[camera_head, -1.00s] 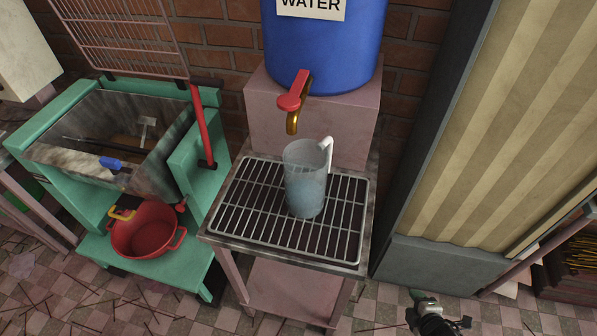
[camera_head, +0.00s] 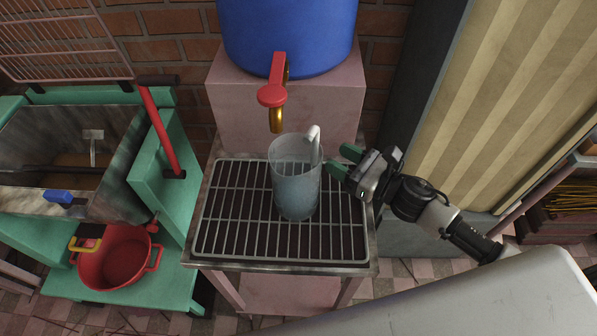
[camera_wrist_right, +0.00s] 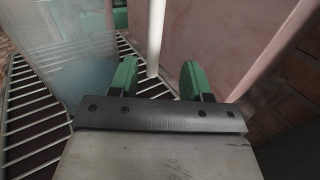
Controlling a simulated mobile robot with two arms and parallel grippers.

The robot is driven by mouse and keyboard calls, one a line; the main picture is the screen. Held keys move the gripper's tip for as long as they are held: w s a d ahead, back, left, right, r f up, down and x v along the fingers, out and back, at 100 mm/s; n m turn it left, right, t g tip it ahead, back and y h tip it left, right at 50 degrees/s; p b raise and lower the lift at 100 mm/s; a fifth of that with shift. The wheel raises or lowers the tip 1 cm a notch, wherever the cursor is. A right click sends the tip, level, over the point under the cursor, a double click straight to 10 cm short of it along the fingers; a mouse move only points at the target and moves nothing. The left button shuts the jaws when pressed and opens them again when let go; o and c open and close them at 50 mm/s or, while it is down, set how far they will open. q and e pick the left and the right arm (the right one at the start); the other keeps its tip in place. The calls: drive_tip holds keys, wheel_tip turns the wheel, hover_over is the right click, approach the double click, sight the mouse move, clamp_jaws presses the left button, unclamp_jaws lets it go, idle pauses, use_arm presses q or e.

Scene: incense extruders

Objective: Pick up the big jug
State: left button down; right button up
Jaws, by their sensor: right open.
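The big jug (camera_head: 297,188) is clear, with bluish water in its lower part and a white handle (camera_head: 314,146) at its back right. It stands upright on the metal rack (camera_head: 235,235) below the tap. My right gripper (camera_head: 342,160) is just right of the jug, its green fingers apart and pointing at the handle side. In the right wrist view the jug (camera_wrist_right: 75,60) fills the left, and the white handle (camera_wrist_right: 155,35) shows between and beyond the open fingertips (camera_wrist_right: 157,72). The fingers appear empty. My left gripper is not in view.
A blue water barrel (camera_head: 290,35) with a red-handled tap (camera_head: 275,85) stands on a pink block (camera_head: 232,100) behind the jug. A green bench (camera_head: 160,195) with a red pot (camera_head: 115,258) is at left. A striped panel (camera_head: 500,90) stands at right.

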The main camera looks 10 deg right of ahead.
drive_tip(key=shift+w+a, duration=0.4)
drive_tip(key=shift+w, duration=0.05)
drive_tip(key=shift+w+a, duration=0.2)
drive_tip(key=p+x, duration=0.1)
drive_tip(key=x, duration=0.1)
drive_tip(key=p+x, duration=0.1)
drive_tip(key=x, duration=0.1)
drive_tip(key=shift+s+a+r, duration=0.1)
drive_tip(key=shift+s+a, duration=0.1)
drive_tip(key=shift+a, duration=0.1)
drive_tip(key=shift+w+a, duration=0.35)
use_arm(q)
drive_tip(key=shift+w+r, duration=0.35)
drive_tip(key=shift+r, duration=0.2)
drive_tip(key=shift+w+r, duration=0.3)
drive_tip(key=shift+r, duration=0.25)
use_arm(e)
drive_tip(key=shift+f, duration=0.2)
drive_tip(key=shift+s+d, duration=0.1)
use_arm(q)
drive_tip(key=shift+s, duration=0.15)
use_arm(e)
drive_tip(key=shift+r, duration=0.1)
clamp_jaws()
